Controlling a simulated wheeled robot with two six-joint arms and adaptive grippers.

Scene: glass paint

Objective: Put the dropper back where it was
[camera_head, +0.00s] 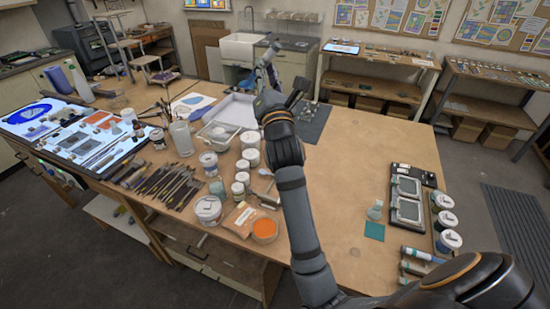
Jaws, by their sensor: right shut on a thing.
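My right arm reaches up the middle of the camera_head view, and its gripper (268,66) is at the far side of the table, beyond the white tray. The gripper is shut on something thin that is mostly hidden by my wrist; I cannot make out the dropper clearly. A small clear glass jar (375,211) stands at the right of the table beside a teal square (374,231). My left gripper is not in view.
A dark mat (311,124) lies behind my wrist. Framed panels (406,188) and lidded jars (446,219) line the right edge.

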